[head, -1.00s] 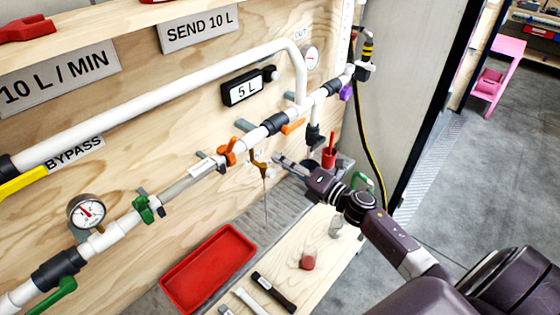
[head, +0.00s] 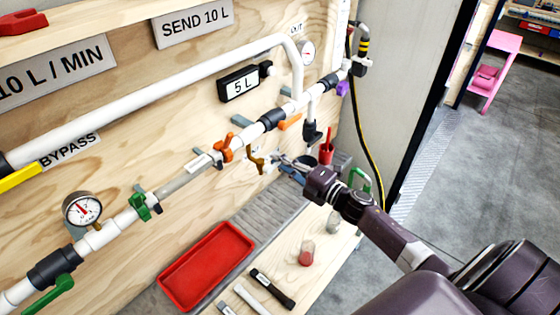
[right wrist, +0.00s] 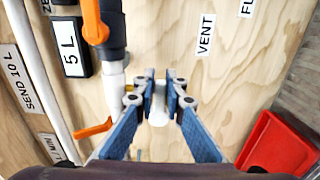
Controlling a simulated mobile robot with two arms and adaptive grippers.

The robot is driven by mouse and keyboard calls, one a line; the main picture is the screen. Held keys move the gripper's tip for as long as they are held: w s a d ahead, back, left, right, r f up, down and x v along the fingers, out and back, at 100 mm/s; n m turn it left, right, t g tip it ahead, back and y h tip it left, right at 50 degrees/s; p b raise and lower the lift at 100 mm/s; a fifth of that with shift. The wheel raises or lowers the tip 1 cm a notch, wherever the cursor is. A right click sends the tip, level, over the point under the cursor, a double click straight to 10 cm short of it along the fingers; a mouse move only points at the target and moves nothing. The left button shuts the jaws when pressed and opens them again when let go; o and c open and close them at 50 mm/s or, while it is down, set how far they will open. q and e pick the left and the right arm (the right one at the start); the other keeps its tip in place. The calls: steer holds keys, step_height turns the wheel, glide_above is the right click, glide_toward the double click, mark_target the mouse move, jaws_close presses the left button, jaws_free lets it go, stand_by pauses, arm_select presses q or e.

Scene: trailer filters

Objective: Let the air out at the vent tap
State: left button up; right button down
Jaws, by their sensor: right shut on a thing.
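The vent tap (head: 256,161) is a small brown-gold tap hanging under the white pipe line (head: 222,166), just right of an orange valve (head: 223,148). My right gripper (head: 279,160) reaches in from the right at the tap. In the right wrist view my right gripper (right wrist: 161,84) has its blue fingers close together, with a pale piece between them. It is shut on the tap's handle, which the fingers mostly hide. A VENT label (right wrist: 205,35) is on the wooden panel beside it. No stream shows under the tap now. My left gripper is out of view.
A red tray (head: 207,266) lies below on the grey grating (head: 262,208). A display (head: 239,84) reads 5 L. A pressure gauge (head: 82,209) and green valve (head: 146,206) are at left. A red-filled jar (head: 306,254) and black-handled tool (head: 272,288) lie on the bench.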

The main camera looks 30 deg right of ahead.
steer(key=shift+f, duration=0.1)
steer(key=c, duration=2)
jaws_free()
steer(key=shift+o, duration=0.2)
steer(key=v, duration=1.2)
